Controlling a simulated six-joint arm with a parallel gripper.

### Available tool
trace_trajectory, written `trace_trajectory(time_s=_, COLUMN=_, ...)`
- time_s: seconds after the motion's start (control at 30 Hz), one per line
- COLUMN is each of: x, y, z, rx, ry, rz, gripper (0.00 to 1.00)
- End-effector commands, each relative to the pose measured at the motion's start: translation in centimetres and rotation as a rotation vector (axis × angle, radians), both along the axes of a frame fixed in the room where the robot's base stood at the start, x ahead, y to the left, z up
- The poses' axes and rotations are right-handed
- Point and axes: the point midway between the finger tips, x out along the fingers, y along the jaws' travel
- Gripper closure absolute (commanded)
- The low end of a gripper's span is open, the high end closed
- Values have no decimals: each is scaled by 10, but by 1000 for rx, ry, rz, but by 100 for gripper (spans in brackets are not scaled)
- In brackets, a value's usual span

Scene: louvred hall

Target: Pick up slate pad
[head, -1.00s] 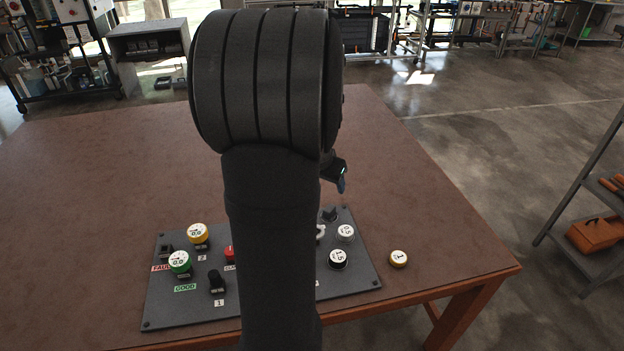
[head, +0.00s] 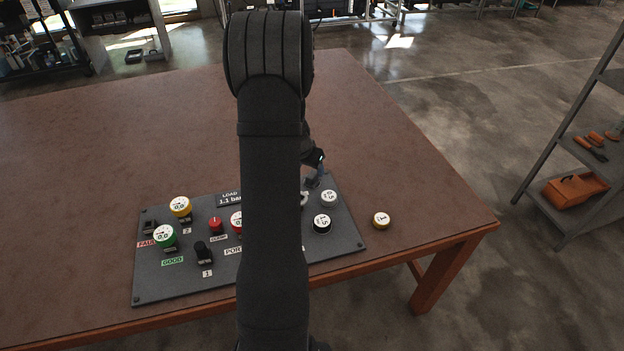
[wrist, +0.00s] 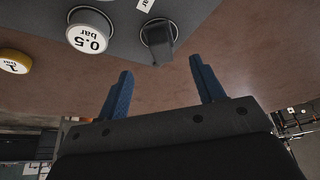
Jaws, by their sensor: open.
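A dark slate-grey, block-like piece (wrist: 158,42) stands up from a round, pale-rimmed seat near the panel edge in the wrist view. It looks like the slate pad, though I see no label on it. In the head view it shows only as a small dark shape (head: 313,182) at the panel's far right corner, partly hidden by my arm. My gripper (wrist: 160,70) has two blue fingers, spread apart with nothing between them. The piece is ahead of the fingertips, roughly in line with the gap. In the head view my gripper (head: 320,172) is by that corner.
The grey panel (head: 150,285) lies on the brown table (head: 400,150). White-topped 0.5 bar (head: 329,197) and 1.5 (head: 322,223) discs are close by. A yellow-rimmed disc (head: 381,220) lies right of the panel. Gauges and knobs stand on the left. The table behind is bare.

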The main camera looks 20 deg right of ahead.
Motion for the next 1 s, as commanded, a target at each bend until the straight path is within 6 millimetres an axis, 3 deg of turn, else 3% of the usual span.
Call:
trace_trajectory(time_s=0.33, x=7, y=-6, z=-24, rx=0, ry=1, rz=1, gripper=38)
trace_trajectory(time_s=0.63, x=18, y=-15, z=-59, rx=1, ry=1, rz=0, gripper=38)
trace_trajectory(time_s=0.97, x=20, y=-16, z=-64, rx=1, ry=-2, rz=1, gripper=38)
trace_trajectory(time_s=1.0, x=20, y=-16, z=-64, rx=1, ry=-2, rz=1, gripper=44)
